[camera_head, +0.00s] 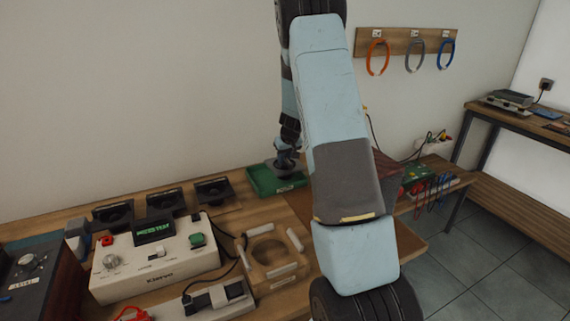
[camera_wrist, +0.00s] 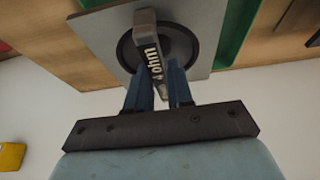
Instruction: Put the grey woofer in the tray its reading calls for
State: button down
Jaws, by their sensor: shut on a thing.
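The grey woofer (camera_wrist: 193,60) shows in the wrist view as a grey square plate with a dark round cone and a bar marked "4 ohm". My gripper (camera_wrist: 157,84) has its blue fingers shut on it. In the head view my gripper (camera_head: 286,150) points down with the woofer (camera_head: 284,171) at the green tray (camera_head: 262,188). Green tray edges (camera_wrist: 236,35) also show beside the plate in the wrist view. I cannot tell whether the woofer touches the tray floor. The tester (camera_head: 160,262) has a lit green display (camera_head: 154,231), too small to read.
Several black square speakers (camera_head: 213,190) stand along the back of the bench. A wooden fixture (camera_head: 270,252) with a round opening sits in front. A reddish tray (camera_head: 388,172) is mostly hidden behind my arm. Coloured rings (camera_head: 414,56) hang on the wall.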

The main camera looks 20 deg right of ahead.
aim_at(285, 166)
jog(key=shift+s+f, duration=0.1)
jog(key=shift+f, duration=1.2)
jog(key=c, duration=0.7)
grip_release()
jog(key=shift+r, duration=0.1)
